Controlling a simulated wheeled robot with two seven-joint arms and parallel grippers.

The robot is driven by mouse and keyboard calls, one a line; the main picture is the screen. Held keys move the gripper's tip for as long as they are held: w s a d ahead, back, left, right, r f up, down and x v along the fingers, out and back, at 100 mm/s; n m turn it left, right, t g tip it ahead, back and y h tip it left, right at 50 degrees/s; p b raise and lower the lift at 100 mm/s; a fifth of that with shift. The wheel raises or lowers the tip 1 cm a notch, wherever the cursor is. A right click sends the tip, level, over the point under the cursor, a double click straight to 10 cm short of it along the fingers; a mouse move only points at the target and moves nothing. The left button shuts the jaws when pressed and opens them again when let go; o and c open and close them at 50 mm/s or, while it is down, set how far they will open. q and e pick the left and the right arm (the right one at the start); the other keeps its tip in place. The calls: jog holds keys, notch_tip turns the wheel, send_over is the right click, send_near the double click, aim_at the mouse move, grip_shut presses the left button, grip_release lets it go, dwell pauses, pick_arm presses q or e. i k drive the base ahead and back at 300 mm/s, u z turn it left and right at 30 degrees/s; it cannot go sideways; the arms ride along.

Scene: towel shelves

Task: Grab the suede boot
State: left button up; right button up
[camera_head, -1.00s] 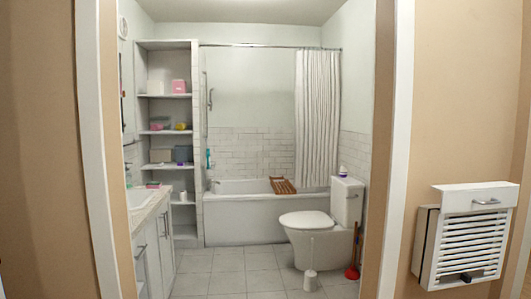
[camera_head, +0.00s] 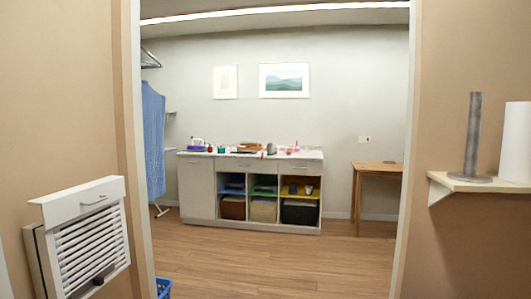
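I cannot make out a suede boot in the head view. Neither of my grippers is in view. A small dark object (camera_head: 98,281) shows at the lower part of the white slatted wall cabinet (camera_head: 88,240) at left; I cannot tell what it is.
An open doorway leads to a room with clear wood floor (camera_head: 270,262). A counter unit (camera_head: 196,188) with cubbies and baskets stands at the back, with a wooden table (camera_head: 378,166) to its right. A blue basket (camera_head: 164,288) sits by the left doorpost. A wall shelf (camera_head: 480,184) holds rolls at right.

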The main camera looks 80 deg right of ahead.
aim_at(271, 150)
jog(key=z, duration=2.35)
jog(key=k, duration=0.4)
jog(key=u, duration=0.55)
jog(key=i, duration=0.85)
jog(key=z, duration=0.95)
jog(key=i, duration=2.4)
jog(key=z, duration=0.55)
jog(key=i, duration=2.4)
jog(key=u, duration=0.35)
jog(key=i, duration=2.35)
jog(key=u, duration=0.4)
